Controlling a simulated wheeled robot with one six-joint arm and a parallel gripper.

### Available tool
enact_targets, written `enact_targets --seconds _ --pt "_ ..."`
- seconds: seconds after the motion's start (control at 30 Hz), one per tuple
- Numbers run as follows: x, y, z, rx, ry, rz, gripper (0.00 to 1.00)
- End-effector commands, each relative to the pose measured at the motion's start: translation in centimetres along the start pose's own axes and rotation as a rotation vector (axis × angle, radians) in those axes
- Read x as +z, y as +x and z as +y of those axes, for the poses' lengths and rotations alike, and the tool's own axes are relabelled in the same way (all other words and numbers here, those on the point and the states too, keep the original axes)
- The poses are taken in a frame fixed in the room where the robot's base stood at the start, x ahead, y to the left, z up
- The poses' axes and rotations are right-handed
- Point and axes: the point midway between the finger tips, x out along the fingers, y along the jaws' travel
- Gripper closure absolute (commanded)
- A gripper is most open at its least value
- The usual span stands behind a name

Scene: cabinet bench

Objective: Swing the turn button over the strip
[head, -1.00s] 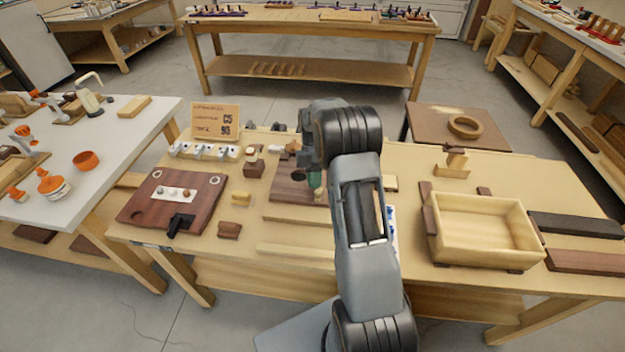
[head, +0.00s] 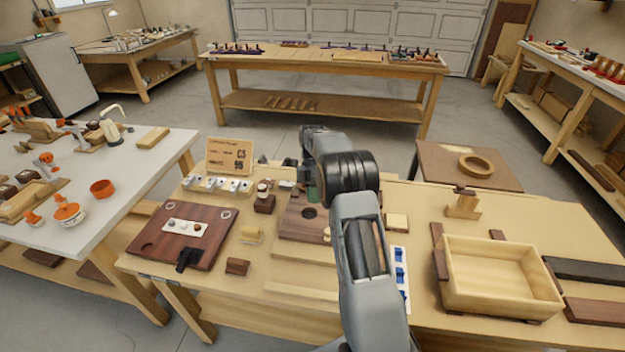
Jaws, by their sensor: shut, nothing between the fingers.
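My gripper (head: 311,188) is mostly behind my own forearm and wrist, low over a dark brown board (head: 291,228) at the middle of the bench. What shows of it looks closed, with nothing seen in it; its fingertips are not clear. The brown board has a round dark hole and a small pale knob near its right side, beside my arm. I cannot make out the turn button or the strip with certainty; my arm covers part of this board. Whether the gripper touches anything there cannot be told.
A panel with blue switches (head: 400,272) is right of my arm. An open wooden box (head: 455,296) stands further right.

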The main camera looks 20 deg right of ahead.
Motion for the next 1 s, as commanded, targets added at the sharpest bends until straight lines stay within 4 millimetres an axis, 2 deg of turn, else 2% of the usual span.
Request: enact_targets --seconds 0.2,0.4,1.0 --pt "0.0 -3.2 0.1 0.002 0.002 0.000 1.00" --pt "-0.1 -4.6 0.2 0.001 0.000 0.001 1.00" --pt "-0.3 -5.1 0.2 -0.001 0.000 0.001 1.00"
